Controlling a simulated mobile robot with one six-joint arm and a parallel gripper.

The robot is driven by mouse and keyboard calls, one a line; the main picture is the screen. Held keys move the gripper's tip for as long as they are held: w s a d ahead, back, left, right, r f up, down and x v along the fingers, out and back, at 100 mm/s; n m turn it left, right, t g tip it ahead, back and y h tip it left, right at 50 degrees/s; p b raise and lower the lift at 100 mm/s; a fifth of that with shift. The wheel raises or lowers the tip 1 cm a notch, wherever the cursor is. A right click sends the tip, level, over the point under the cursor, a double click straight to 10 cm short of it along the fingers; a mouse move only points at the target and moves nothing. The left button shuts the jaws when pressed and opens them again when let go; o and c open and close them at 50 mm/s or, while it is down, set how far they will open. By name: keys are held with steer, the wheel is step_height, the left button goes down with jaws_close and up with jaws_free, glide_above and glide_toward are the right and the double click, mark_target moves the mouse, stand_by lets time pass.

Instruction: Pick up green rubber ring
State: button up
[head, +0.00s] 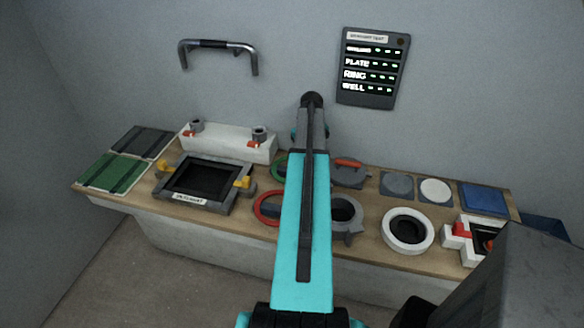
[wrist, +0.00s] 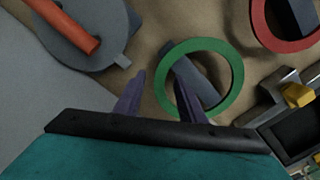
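The green rubber ring (wrist: 236,88) lies flat on the wooden bench, just ahead of my gripper in the wrist view. In the head view only the left part of the green ring (head: 275,168) shows, beside my arm. My gripper (wrist: 159,76) is open and empty. Its two fingers appear on either side of the ring's left rim, one outside and one over the opening. I cannot tell how high the fingertips are above the ring. My arm hides the gripper in the head view.
A red ring (head: 259,208) lies nearer the bench's front edge. A grey disc with an orange handle (wrist: 60,22) lies left of the green ring in the wrist view. A black framed tray (head: 166,190) with yellow clips stands to the left. A white ring (head: 389,232) lies to the right.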

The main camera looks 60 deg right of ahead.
steer(key=shift+f, duration=0.2)
stand_by(0.7)
jaws_close()
